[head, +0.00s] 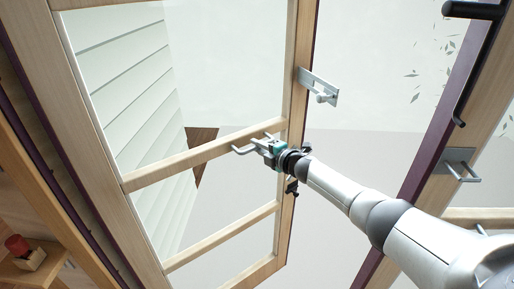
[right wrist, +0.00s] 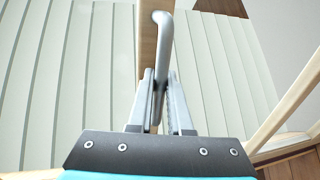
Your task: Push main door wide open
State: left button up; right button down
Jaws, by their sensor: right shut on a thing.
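The main door (head: 155,176) is a wooden-framed leaf with glass panes, filling the left and middle of the head view. Its free edge stands clear of the frame or second leaf at right, leaving a gap. My right gripper (head: 264,147) reaches in from the lower right to the door's free-edge side. It is shut on a grey door handle (head: 240,150). In the right wrist view, the curved handle (right wrist: 166,45) runs between the two fingers (right wrist: 160,98). My left gripper is not in view.
At right, a purple-edged wooden part (head: 425,145) carries a long black handle (head: 482,60) and a latch plate (head: 455,163). White boards (head: 125,75) show through the glass. A small red object (head: 17,244) sits on wood at lower left.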

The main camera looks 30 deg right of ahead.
jog(key=shift+w+r, duration=0.2)
jog(key=shift+r, duration=0.2)
jog(key=c, duration=1.3)
grip_release()
jog(key=o, duration=0.3)
jog(key=shift+w+a+f, duration=0.1)
jog(key=shift+w+f, duration=0.15)
jog(key=shift+w, duration=0.1)
jog(key=shift+o, duration=0.8)
jog(key=shift+s, duration=0.2)
jog(key=shift+s+f, duration=0.1)
jog(key=p+v, duration=0.2)
jog(key=v, duration=1.3)
